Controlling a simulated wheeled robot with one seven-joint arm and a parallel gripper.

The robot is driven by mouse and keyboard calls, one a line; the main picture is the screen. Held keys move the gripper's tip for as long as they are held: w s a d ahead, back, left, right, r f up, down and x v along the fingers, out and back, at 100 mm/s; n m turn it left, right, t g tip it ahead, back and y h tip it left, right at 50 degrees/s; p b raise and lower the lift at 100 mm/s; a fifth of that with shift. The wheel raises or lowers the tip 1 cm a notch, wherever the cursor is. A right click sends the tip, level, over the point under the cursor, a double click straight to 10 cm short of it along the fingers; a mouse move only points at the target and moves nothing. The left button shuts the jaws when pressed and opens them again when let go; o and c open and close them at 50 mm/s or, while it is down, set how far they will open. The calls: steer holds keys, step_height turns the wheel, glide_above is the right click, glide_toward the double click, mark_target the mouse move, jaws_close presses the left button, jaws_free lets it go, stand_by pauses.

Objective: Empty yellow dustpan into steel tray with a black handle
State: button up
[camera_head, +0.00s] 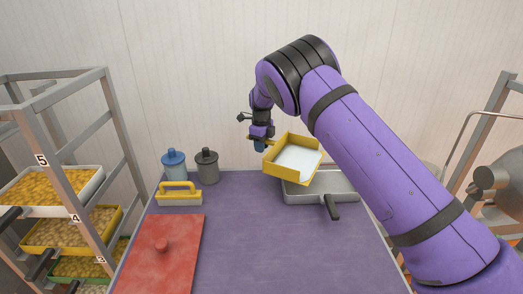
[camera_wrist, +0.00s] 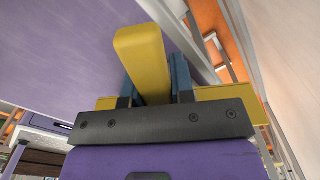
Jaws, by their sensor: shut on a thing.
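The yellow dustpan (camera_head: 280,168), with a pale inside, is held up over the back of the purple table. It is tilted, and no contents can be made out in it. My gripper (camera_head: 260,143) is shut on its yellow handle; in the wrist view the blue fingers of my gripper (camera_wrist: 155,85) stand on both sides of the yellow handle (camera_wrist: 143,60). The steel tray (camera_head: 305,196) with a black handle (camera_head: 331,206) sits on the table below and right of the dustpan. The dustpan and my arm hide part of the tray, and its inside is mostly hidden.
A blue canister (camera_head: 174,167) and a grey canister (camera_head: 207,168) stand at the back left. A yellow-handled brush (camera_head: 179,194) lies before them. A rack (camera_head: 108,135) with filled trays stands left. The purple table's (camera_head: 260,250) front middle is clear.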

mark_target(278, 156)
steer(key=shift+f, duration=0.9)
steer(key=shift+s+d+r+t+y, duration=0.15)
steer(key=shift+d+r+t+y, duration=0.25)
steer(key=shift+r, duration=0.6)
steer(key=shift+s+d+r+t+y, duration=0.2)
steer(key=shift+r+y, duration=0.4)
steer(key=shift+r, duration=0.45)
steer(key=shift+s+d+r+t+y, duration=0.1)
steer(key=shift+d+r+t+y, duration=0.3)
steer(key=shift+r, duration=0.6)
steer(key=shift+s+d+r+t+y, duration=0.15)
steer(key=shift+d+r+y, duration=0.15)
steer(key=shift+r, duration=0.35)
steer(key=shift+s+d+r+t+y, duration=0.1)
steer(key=shift+s+d+r+y, duration=0.2)
steer(key=shift+r, duration=0.35)
steer(key=shift+s+d+r+t+y, duration=0.15)
steer(key=shift+r+y, duration=0.25)
steer(key=shift+r, duration=0.25)
steer(key=shift+w, duration=0.1)
steer(key=shift+s+d+r+t+y, duration=0.35)
steer(key=shift+d+r+y, duration=0.25)
steer(key=shift+r, duration=0.25)
steer(key=shift+s+d+r+t+y, duration=0.25)
steer(key=shift+s+d+r+y, duration=0.25)
steer(key=shift+r, duration=0.3)
steer(key=shift+d, duration=0.2)
